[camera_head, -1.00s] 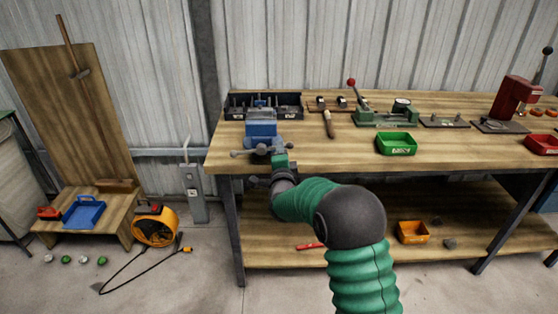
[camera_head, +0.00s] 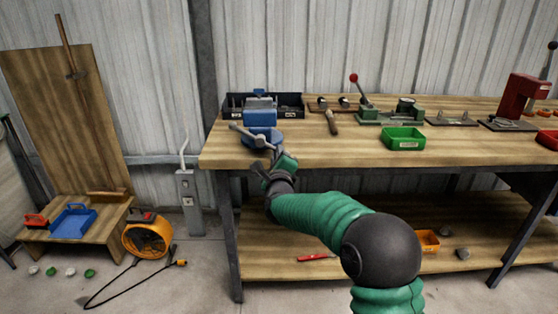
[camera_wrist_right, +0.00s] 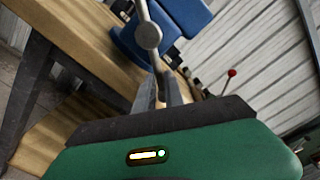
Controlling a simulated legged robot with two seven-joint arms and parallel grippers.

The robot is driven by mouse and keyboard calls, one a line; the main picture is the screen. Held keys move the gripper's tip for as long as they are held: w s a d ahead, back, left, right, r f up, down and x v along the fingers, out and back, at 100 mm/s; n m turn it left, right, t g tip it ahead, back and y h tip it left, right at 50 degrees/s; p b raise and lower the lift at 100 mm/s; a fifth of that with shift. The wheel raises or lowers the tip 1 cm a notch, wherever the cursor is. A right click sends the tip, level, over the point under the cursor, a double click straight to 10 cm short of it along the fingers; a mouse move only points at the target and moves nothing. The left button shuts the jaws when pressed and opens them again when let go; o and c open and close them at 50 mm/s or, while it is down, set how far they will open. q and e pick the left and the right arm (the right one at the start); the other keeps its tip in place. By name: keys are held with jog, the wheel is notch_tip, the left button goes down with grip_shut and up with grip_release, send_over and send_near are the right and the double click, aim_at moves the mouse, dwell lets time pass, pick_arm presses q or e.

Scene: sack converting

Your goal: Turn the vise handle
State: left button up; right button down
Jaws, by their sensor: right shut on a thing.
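The blue vise (camera_head: 260,118) is on the workbench near its front left corner. Its grey bar handle (camera_head: 247,134) is tilted, with the left end higher and the right end lower at my right gripper (camera_head: 270,161). In the right wrist view, the handle (camera_wrist_right: 149,36) runs down from the blue vise (camera_wrist_right: 183,14) to between the fingers of my right gripper (camera_wrist_right: 160,88). The right gripper is shut on the handle's lower end, in front of the bench edge; the fingertips are partly hidden in the head view. My left gripper is not in view.
The wooden workbench (camera_head: 350,149) has a black tool tray (camera_head: 291,103) behind the vise, a hammer (camera_head: 331,122) and a green bin (camera_head: 404,138) to the right. A lower shelf (camera_head: 310,235) lies under my right arm.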

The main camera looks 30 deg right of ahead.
jog(key=shift+f, duration=0.6)
jog(key=c, duration=1.4)
grip_release()
jog(key=shift+r, duration=0.15)
jog(key=shift+c, duration=0.2)
jog(key=shift+r, duration=0.1)
jog(key=p+v, duration=0.2)
jog(key=v, duration=1.4)
jog(key=shift+s, duration=0.4)
jog(key=shift+a, duration=0.1)
